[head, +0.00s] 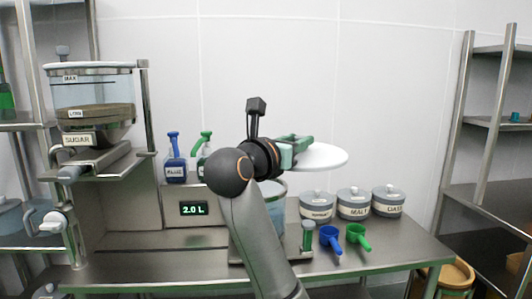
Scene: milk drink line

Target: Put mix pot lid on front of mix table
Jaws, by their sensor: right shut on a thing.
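The mix pot lid (325,156) is a flat white disc, held in the air above the table. My right gripper (303,147) is shut on the lid's left side. The mix pot (272,201) is a clear vessel standing below, mostly hidden behind my right arm. The mix table (392,252) is a steel table, and its front right part shows bare metal. My left gripper is not in view.
Several labelled canisters, one being the malt canister (354,204), stand at the table's right back. A blue scoop (330,238) and a green scoop (358,237) lie before them. A sugar dispenser (93,108) stands at the left. Steel shelves flank the table.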

